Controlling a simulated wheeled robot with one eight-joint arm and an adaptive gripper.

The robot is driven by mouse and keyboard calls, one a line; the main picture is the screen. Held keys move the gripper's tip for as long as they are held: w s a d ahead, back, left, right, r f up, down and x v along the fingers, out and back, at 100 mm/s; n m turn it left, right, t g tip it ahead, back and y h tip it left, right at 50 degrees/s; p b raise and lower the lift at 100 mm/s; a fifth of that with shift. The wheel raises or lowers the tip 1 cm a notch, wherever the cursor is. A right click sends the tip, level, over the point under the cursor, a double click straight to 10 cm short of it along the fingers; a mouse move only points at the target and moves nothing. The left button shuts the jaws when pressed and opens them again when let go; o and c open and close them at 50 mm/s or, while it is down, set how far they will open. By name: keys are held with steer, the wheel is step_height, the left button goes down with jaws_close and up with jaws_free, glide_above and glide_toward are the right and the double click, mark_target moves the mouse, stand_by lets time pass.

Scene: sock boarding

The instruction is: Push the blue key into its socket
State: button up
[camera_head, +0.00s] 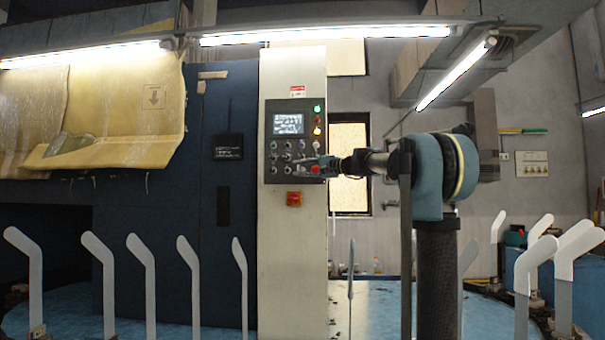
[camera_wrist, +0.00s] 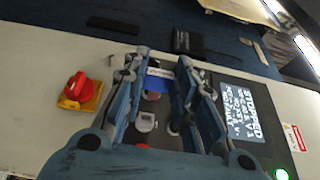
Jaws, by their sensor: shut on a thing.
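In the wrist view a small blue key (camera_wrist: 157,81) with pale lettering lies between the fingertips of my gripper (camera_wrist: 162,62), which is shut on it. The key is over the dark button panel, which also shows in the head view (camera_head: 270,105). In the head view my gripper (camera_head: 328,164) reaches from the right to the lower part of this panel. The key cannot be made out there. The socket is not clearly visible. I cannot tell whether the key touches the panel.
A silver round switch (camera_wrist: 147,122) sits between my fingers, close below the key. A red rotary switch on a yellow plate (camera_wrist: 78,88) is to the left. The lit screen (camera_wrist: 232,105) is to the right. White sock boards (camera_head: 145,275) stand lower left in the head view.

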steer(key=shift+d, duration=0.1)
steer(key=shift+w+d, duration=0.1)
steer(key=shift+w, duration=2.7)
steer(key=shift+w, duration=1.65)
steer(key=o, duration=0.9)
steer(key=shift+c, duration=0.2)
steer(key=shift+d, duration=0.1)
